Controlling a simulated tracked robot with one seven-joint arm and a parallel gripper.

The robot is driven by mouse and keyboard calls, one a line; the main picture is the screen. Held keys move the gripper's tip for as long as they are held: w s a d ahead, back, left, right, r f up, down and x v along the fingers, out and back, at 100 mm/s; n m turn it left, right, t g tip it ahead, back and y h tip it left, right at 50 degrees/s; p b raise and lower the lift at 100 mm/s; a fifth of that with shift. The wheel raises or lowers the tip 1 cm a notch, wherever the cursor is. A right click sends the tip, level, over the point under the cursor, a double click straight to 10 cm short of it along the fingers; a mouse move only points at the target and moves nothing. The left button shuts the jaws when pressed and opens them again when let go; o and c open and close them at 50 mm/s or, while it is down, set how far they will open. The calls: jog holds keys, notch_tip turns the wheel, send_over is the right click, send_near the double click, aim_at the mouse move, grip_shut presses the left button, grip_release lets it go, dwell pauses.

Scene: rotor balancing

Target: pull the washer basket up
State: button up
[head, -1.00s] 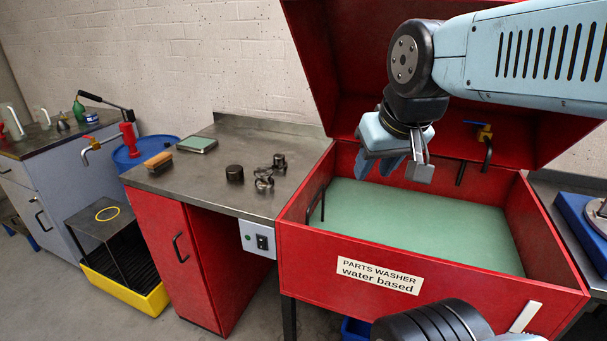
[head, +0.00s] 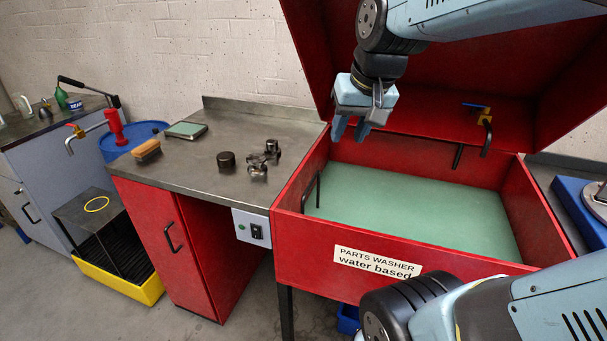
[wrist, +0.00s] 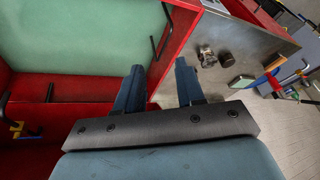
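The red parts washer (head: 337,284) stands open with pale green liquid (head: 420,212) in its tub. No basket body shows; the opaque liquid hides whatever lies under it. A thin black handle-like bar (head: 318,190) rises by the tub's left wall; a dark bar shows by the red wall in the wrist view (wrist: 165,32). Another short dark bar (head: 458,157) is at the back wall. My gripper (head: 349,132) hangs above the tub's back left part, fingers down, open and empty. Its two blue fingers stand apart in the wrist view (wrist: 158,85), touching nothing visible.
The raised red lid (head: 420,110) stands behind the tub, close to my arm. A tap with a yellow valve (head: 486,120) is at the back. Left is a steel bench (head: 215,165) with dark metal parts (head: 262,160), a brush (head: 146,150) and a green-topped block (head: 186,130).

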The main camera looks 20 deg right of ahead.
jog(key=w+f+m+g, duration=0.2)
jog(key=w+f+m, duration=0.15)
jog(key=w, duration=0.75)
jog(key=m+g+y, duration=0.1)
jog(key=m, duration=0.1)
send_near(312, 184)
jog(key=f, duration=0.2)
jog(key=a+f, duration=0.1)
jog(key=f, duration=0.2)
jog(key=w+f, duration=0.1)
jog(key=f, duration=0.1)
jog(key=shift+w+a+f, duration=0.1)
jog(key=shift+a+f, duration=0.2)
jog(key=shift+c, duration=0.3)
grip_shut()
